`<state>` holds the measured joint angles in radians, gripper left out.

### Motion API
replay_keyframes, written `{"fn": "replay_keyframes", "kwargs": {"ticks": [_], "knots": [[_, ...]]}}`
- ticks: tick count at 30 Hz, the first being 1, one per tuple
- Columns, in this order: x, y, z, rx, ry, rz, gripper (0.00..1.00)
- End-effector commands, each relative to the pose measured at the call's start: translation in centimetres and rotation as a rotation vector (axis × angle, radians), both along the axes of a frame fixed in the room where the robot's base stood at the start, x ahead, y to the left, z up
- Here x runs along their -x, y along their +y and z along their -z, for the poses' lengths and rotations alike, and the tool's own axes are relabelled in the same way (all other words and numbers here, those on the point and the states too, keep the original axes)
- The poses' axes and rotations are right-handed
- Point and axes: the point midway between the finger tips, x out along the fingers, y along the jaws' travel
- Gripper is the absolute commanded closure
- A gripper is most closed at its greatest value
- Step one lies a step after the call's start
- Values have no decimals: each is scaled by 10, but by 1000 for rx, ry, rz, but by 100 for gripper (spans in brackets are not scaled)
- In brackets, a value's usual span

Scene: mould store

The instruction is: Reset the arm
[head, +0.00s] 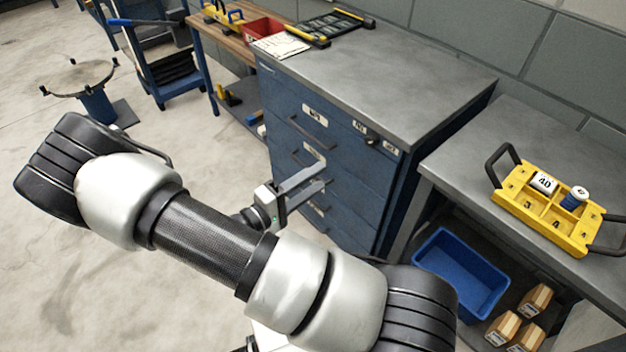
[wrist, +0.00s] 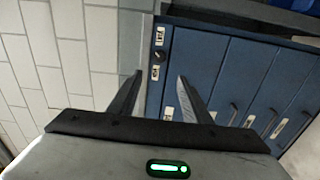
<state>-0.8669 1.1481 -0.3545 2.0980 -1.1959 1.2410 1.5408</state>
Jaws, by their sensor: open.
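My arm crosses the lower left of the head view. My gripper (head: 305,180) shows beyond it, in front of the blue drawer cabinet (head: 345,165), with its fingers pointing toward the drawer fronts. In the wrist view my gripper (wrist: 158,95) is open, its two dark fingers apart with nothing between them. The cabinet (wrist: 235,80) fills the right of that view, and a pale tiled surface fills the left. I cannot tell whether the fingertips touch the cabinet.
A yellow tray (head: 535,218) holding labelled cylinders stands on the right bench (head: 470,165). Below are a blue bin (head: 460,275) and several small boxes (head: 535,300). A blue trolley (head: 165,65) and a round stand (head: 80,78) are at the back left. Floor at left is clear.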

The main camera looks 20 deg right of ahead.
Motion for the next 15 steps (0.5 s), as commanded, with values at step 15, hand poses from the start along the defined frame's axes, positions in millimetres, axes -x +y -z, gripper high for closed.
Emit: {"fn": "replay_keyframes", "kwargs": {"ticks": [15], "knots": [[22,-10,-24,-164,42,183,56]]}}
